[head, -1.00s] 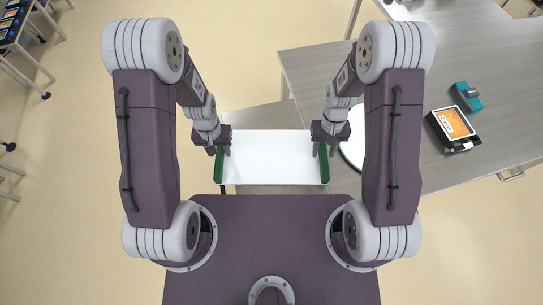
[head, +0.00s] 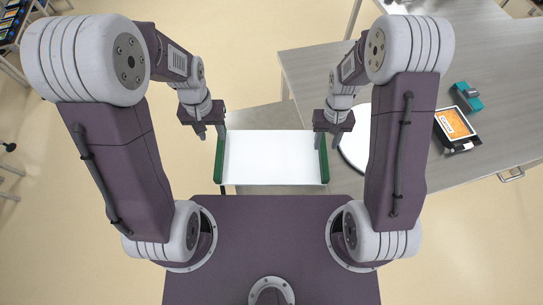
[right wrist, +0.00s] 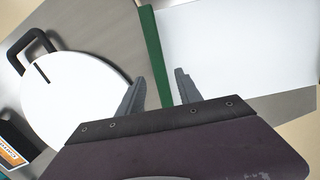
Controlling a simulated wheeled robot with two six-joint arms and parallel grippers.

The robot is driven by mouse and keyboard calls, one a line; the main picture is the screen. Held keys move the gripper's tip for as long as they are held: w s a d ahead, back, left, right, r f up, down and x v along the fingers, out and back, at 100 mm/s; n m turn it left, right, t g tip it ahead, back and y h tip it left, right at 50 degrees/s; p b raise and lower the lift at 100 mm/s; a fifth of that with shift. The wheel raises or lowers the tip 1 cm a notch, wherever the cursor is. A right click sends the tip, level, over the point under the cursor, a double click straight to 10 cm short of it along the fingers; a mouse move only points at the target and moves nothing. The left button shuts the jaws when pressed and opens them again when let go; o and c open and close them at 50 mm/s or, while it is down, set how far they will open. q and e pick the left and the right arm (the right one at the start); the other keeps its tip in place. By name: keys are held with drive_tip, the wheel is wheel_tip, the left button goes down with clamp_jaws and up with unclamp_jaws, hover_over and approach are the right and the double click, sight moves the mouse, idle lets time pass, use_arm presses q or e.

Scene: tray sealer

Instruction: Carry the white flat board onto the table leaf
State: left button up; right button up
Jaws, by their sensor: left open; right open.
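The white flat board (head: 270,157) lies flat on a grey surface (head: 265,118) in front of me, with a green strip along its left edge (head: 220,158) and its right edge (head: 324,162). My left gripper (head: 210,133) is open and empty, above and beside the board's far left corner. My right gripper (head: 325,140) is open above the right green edge. In the right wrist view its two fingers (right wrist: 160,92) stand either side of the green strip (right wrist: 155,58), and I cannot tell whether they touch it.
A larger grey table (head: 430,80) spreads to the right. On it are a white round disc (head: 354,145) with a black handle (right wrist: 33,47), a dark box with an orange label (head: 455,125) and a teal device (head: 467,96). Open floor lies to the left.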

wheel_tip(320, 180, up, 7)
drive_tip(key=w, duration=0.1)
drive_tip(key=shift+r, duration=0.2)
